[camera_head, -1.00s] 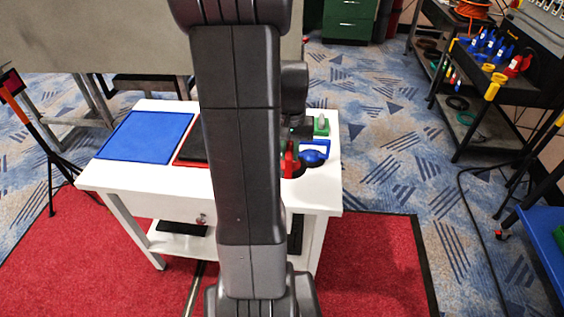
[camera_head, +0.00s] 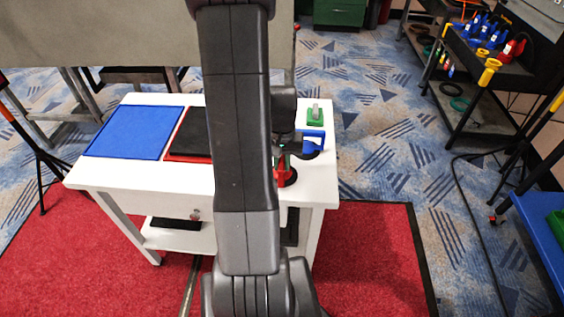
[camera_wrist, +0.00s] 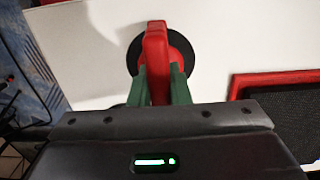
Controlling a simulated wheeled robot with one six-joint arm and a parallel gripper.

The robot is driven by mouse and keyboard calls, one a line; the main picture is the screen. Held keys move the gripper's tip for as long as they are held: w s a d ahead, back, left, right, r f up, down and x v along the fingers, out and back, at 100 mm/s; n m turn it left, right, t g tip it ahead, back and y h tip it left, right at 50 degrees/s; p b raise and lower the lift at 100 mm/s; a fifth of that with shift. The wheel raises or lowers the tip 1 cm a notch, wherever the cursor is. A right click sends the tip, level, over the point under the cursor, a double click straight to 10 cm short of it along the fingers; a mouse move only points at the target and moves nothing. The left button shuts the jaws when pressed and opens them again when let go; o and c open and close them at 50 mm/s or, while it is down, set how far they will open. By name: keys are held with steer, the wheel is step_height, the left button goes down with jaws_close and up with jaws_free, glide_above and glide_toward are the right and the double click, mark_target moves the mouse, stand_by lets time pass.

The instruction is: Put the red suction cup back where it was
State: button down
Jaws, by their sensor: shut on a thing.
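The red suction cup (camera_wrist: 157,42), with its round black pad, is between the two green fingers of my gripper (camera_wrist: 160,76) in the wrist view. The gripper is shut on its red handle. In the head view the red suction cup (camera_head: 283,176) shows over the front right part of the white table (camera_head: 165,178), partly hidden behind my arm. My gripper (camera_head: 281,160) is mostly hidden there too. I cannot tell whether the black pad touches the tabletop. A blue suction cup (camera_head: 313,135) and a green block-like thing with a grey top (camera_head: 315,116) stand behind it.
A blue mat (camera_head: 136,132) lies on the table's left. A red-rimmed black tray (camera_head: 190,135) lies in the middle, partly behind my arm. A tool cart (camera_head: 478,60) stands at the upper right. A blue surface (camera_head: 543,232) is at the right edge.

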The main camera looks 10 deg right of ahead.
steer(key=shift+f, duration=0.15)
steer(key=c, duration=1.4)
jaws_free()
steer(key=shift+o, duration=0.2)
step_height(320, 180, up, 12)
steer(key=shift+w+r+p, duration=0.15)
steer(key=shift+r+p, duration=0.05)
steer(key=shift+p, duration=0.1)
